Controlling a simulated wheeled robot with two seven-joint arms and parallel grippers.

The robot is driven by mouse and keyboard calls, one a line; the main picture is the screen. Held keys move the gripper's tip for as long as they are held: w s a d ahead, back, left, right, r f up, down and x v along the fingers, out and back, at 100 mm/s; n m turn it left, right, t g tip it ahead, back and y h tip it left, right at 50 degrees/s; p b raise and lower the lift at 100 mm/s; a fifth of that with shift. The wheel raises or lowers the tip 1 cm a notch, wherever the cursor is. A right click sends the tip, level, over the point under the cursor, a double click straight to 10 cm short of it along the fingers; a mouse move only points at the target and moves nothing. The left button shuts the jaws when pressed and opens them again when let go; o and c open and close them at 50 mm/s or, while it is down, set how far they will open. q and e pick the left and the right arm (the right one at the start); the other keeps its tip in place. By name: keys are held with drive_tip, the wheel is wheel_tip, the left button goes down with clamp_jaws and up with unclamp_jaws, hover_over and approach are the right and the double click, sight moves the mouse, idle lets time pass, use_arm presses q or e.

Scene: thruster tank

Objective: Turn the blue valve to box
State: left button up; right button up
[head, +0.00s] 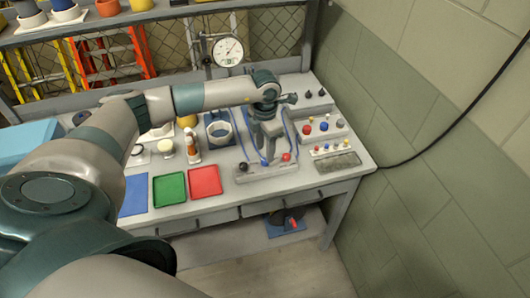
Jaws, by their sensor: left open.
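My left gripper (268,150) points down over a grey valve board (262,175) near the front edge of the bench. It is open, its fingers around or just above a small blue part (264,162), which looks like the blue valve. The gripper hides most of it, and I cannot tell whether the fingers touch it or which way it is turned. A black knob (243,167) is on the left of the board and a red knob (287,156) is on the right. Blue tubes (240,135) run behind the board. No box label is readable. My right gripper is not in view.
Blocks with coloured knobs (322,127) stand to the right, near the wall. A dial gauge (228,51) stands behind. A dark cable (450,125) hangs along the wall.

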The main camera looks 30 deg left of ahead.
sight(265, 160)
use_arm(q)
drive_tip(key=shift+f+p, duration=0.6)
drive_tip(key=shift+f, duration=1.6)
drive_tip(key=c, duration=1.1)
